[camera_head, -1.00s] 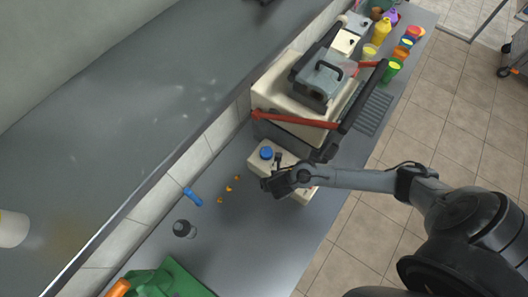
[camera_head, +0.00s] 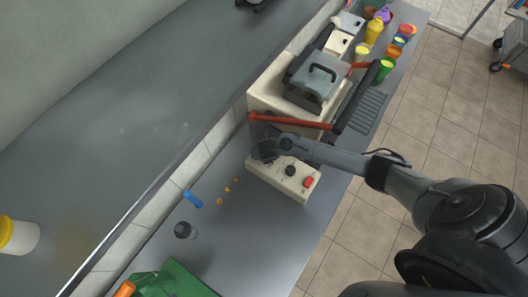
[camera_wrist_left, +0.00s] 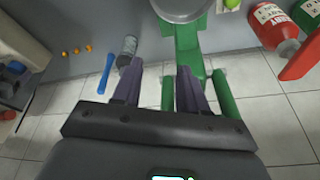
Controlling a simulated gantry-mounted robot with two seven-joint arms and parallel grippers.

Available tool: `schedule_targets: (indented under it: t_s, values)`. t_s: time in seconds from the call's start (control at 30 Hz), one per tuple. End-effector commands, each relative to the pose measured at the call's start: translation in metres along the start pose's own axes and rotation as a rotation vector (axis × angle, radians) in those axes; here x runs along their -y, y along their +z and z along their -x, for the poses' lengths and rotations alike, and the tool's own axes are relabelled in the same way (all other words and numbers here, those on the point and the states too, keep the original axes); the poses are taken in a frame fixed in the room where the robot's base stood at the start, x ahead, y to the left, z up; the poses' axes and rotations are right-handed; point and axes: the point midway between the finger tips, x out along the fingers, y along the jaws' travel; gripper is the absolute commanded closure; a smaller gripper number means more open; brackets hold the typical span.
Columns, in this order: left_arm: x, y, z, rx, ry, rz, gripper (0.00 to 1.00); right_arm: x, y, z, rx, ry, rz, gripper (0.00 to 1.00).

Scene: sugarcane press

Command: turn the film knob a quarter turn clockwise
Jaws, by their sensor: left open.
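A cream control box (camera_head: 272,178) stands on the counter, with a black knob (camera_head: 291,170) and a red switch (camera_head: 308,182) on top. I cannot tell which knob is the film knob. A blue round knob (camera_wrist_left: 13,70) shows at the left edge of the left wrist view; in the head view the gripper covers it. My right gripper (camera_head: 264,152), on the arm from the right, is over the box's wall-side end; its jaws are too small and dark to tell. My left gripper (camera_wrist_left: 159,82) is open and empty, visible only in the left wrist view.
A press machine with red levers (camera_head: 290,122) stands just behind the box. Yellow bits (camera_head: 228,189), a blue handle (camera_head: 193,199), a dark bottle (camera_head: 185,230) and a green device (camera_head: 172,281) lie towards the near end.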

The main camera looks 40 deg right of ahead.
Motion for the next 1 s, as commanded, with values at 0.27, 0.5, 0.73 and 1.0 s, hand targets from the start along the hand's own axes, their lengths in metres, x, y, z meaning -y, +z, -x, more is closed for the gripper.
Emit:
schedule_targets:
  t_s: [0.27,0.5,0.73,1.0]
  values:
    - [-0.0017,-0.0006,0.0004,-0.001,0.006,0.007,0.57,-0.0005,0.0,-0.0032,0.001,0.001,-0.001,0.18]
    - [-0.0031,-0.0009,0.0004,-0.001,0.01,0.012,0.57,-0.0004,-0.0002,-0.0031,0.001,0.001,-0.001,0.4]
    - [-0.0028,-0.0007,0.0003,-0.001,0.009,0.011,0.57,-0.0003,-0.0003,-0.0031,0.001,0.001,0.0,0.74]
    - [-0.0008,-0.0006,0.0019,0.001,0.003,0.003,0.57,-0.0006,-0.0004,-0.0026,0.0,-0.01,-0.024,0.74]
